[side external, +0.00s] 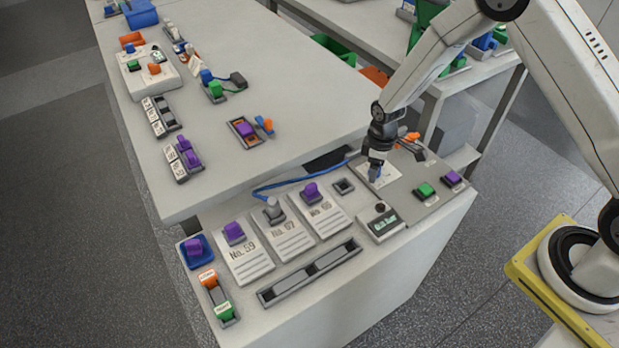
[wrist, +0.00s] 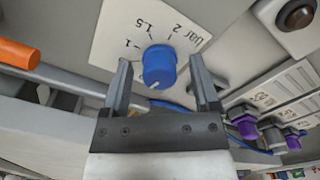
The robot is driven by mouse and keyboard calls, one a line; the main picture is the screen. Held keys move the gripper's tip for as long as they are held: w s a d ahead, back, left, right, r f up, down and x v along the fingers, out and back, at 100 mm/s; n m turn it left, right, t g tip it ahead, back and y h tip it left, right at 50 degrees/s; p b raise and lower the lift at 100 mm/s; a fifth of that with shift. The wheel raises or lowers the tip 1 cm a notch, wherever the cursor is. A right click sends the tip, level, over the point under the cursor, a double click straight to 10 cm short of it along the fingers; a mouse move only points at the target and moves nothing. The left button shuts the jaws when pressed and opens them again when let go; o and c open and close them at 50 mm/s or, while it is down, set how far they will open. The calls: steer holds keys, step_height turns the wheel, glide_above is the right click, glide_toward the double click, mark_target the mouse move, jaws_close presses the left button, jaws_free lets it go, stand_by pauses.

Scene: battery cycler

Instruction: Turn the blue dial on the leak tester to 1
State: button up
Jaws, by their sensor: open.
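The blue dial (wrist: 159,66) stands on a white scale plate (wrist: 112,38) printed with 1, 1.5, 2 and "bar". A small pale mark shows on the dial's lower edge in the wrist view, pointing away from the printed numbers. My gripper (wrist: 160,78) is open, with one finger on each side of the dial and a visible gap on both sides. In the side view my gripper (side external: 377,164) is lowered over the leak tester's grey panel (side external: 402,197), and a bit of the blue dial (side external: 375,173) shows beneath it. Its mark cannot be read there.
An orange handle (wrist: 18,54) lies left in the wrist view. Labelled cards with purple-topped parts (side external: 234,232) and a blue cable (side external: 300,183) are left of the panel.

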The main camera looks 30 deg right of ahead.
jaws_close()
steer(key=shift+m, duration=0.5)
steer(key=m, duration=1)
steer(key=shift+m, duration=2.5)
